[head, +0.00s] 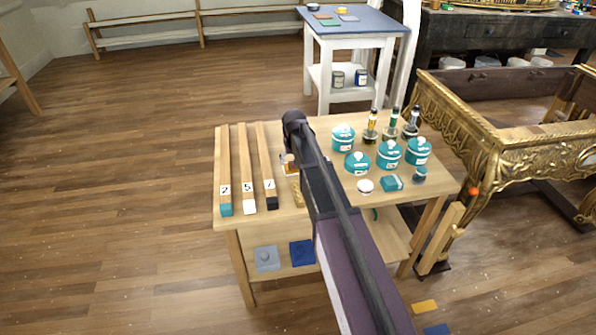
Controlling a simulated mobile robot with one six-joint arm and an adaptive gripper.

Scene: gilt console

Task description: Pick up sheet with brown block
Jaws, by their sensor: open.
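My arm reaches up over the wooden table (245,150), and its dark end is above the table's middle. My gripper does not show; the arm appears to hide it. Just left of the arm, a small pale piece with a brown part on it (289,164) lies on the table, partly covered by the arm. It may be the sheet with the brown block, but I cannot be sure. A tan piece (296,190) lies in front of it, also partly hidden.
Three numbered wooden strips (245,165) lie at the table's left. Teal jars (388,153) and small bottles (371,126) stand at its right. A grey sheet (267,258) and a blue sheet (302,253) lie on the lower shelf. A gilt console (510,142) stands at the right.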

